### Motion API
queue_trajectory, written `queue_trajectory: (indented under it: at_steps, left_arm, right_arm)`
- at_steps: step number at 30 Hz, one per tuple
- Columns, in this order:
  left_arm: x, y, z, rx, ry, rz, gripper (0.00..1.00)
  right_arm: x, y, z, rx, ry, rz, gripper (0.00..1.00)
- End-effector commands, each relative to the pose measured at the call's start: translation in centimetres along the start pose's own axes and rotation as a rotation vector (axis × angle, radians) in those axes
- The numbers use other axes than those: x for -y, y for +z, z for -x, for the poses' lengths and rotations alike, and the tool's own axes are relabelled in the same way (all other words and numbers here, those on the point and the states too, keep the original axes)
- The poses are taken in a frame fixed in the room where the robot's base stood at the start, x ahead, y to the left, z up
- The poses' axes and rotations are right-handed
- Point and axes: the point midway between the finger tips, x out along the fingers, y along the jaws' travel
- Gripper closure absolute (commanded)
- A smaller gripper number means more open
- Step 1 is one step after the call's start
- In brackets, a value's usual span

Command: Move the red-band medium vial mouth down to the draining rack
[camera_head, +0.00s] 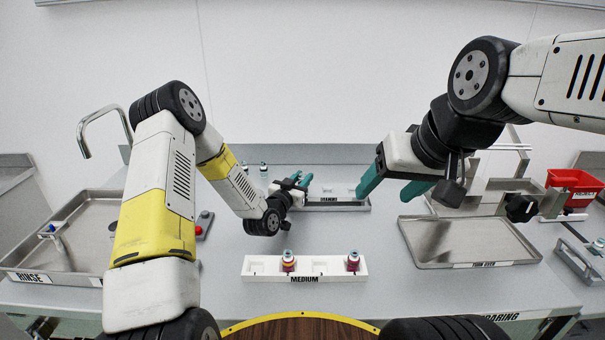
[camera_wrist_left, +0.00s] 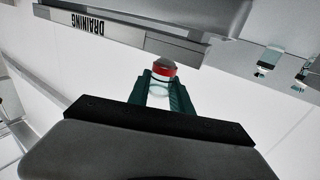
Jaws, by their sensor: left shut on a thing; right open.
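The red-band vial (camera_wrist_left: 162,70) is held between the green fingers of my left gripper (camera_wrist_left: 163,88) in the left wrist view. Its red band and grey end show past the fingertips; I cannot tell which way its mouth faces. In the head view my left gripper (camera_head: 299,182) is at the left end of the draining rack (camera_head: 352,207), and the vial is not clearly seen. The draining rack also shows in the left wrist view (camera_wrist_left: 120,29), apart from the vial. My right gripper (camera_head: 392,184) is open and empty near the rack's right end.
The medium rack (camera_head: 327,277) in front holds two vials (camera_head: 288,262). Two small vials (camera_head: 263,168) stand at the back left. The rinse tray (camera_head: 60,262) is left, the turn-over tray (camera_head: 468,242) right, and a red bin (camera_head: 574,184) far right.

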Motion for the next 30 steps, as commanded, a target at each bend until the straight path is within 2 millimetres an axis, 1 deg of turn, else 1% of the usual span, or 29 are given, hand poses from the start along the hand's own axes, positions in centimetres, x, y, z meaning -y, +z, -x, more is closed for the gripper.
queue_trajectory:
  at_steps: [1,12,13,16,17,23,26,30]
  left_arm:
    - [0.12,0.38,0.03,0.006,-0.002,-0.001,1.00]
    - [0.12,0.33,0.00,0.004,-0.002,-0.001,1.00]
    - [0.12,0.34,0.00,0.003,-0.002,-0.001,0.72]
    - [0.12,0.32,-0.01,0.003,-0.002,-0.002,0.53]
    - [0.13,0.32,-0.01,0.003,-0.002,-0.002,0.49]
    - [0.14,0.31,-0.02,0.003,-0.003,-0.002,0.49]
    - [0.14,0.31,-0.01,0.003,-0.003,-0.002,0.34]
    - [0.15,0.31,-0.01,0.003,-0.003,-0.002,0.34]
  right_arm:
    - [0.00,0.00,0.00,0.000,0.000,0.000,0.35]
    - [0.00,0.00,0.00,0.000,0.000,0.000,0.35]
    - [0.00,0.00,0.00,0.000,0.000,0.000,0.35]
    - [0.00,0.00,0.00,0.000,0.000,0.000,0.35]
    - [0.00,0.00,0.00,0.000,0.000,0.000,0.35]
    - [0.00,0.00,0.00,0.000,0.000,0.000,0.35]
    - [0.00,0.00,0.00,0.000,0.000,0.000,0.35]
    - [0.00,0.00,0.00,0.000,0.000,0.000,0.35]
